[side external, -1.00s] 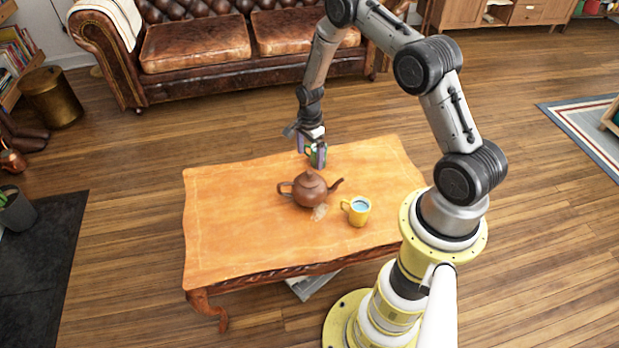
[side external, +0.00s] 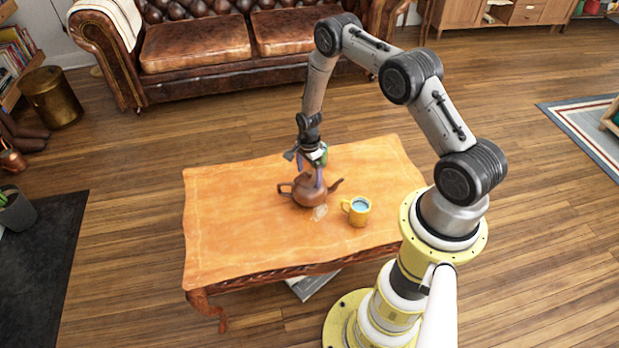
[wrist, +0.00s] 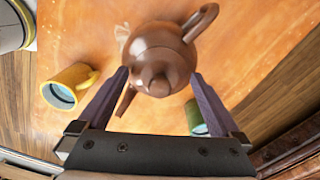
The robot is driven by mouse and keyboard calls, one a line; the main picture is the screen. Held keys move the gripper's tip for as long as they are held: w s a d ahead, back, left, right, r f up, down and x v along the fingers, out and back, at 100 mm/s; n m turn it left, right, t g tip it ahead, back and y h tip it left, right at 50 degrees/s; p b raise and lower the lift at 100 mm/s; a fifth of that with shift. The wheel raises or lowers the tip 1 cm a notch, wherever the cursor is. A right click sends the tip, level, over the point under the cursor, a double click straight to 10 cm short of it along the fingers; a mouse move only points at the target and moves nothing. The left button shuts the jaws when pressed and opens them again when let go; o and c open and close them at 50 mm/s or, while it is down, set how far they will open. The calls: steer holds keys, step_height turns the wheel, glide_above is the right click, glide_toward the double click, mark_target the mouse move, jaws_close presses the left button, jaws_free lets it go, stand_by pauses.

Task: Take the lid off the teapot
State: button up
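The brown teapot (side external: 303,197) stands upright on the wooden coffee table (side external: 230,215), its spout to the right and handle to the left. In the wrist view the teapot (wrist: 185,45) shows from above, with its round lid (wrist: 157,62) and the lid's knob (wrist: 159,86) on it. My gripper (side external: 316,180) points down over the teapot. In the wrist view my gripper (wrist: 160,74) is open, one purple finger on each side of the lid. No contact between fingers and lid can be made out.
A yellow mug (side external: 357,212) with pale liquid stands right of the teapot, near the spout. A small pale thing (side external: 320,212) lies in front of the teapot. The table's left half is clear.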

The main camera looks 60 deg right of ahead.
steer(key=c, duration=1.1)
steer(key=shift+o, duration=0.2)
steer(key=shift+r, duration=0.1)
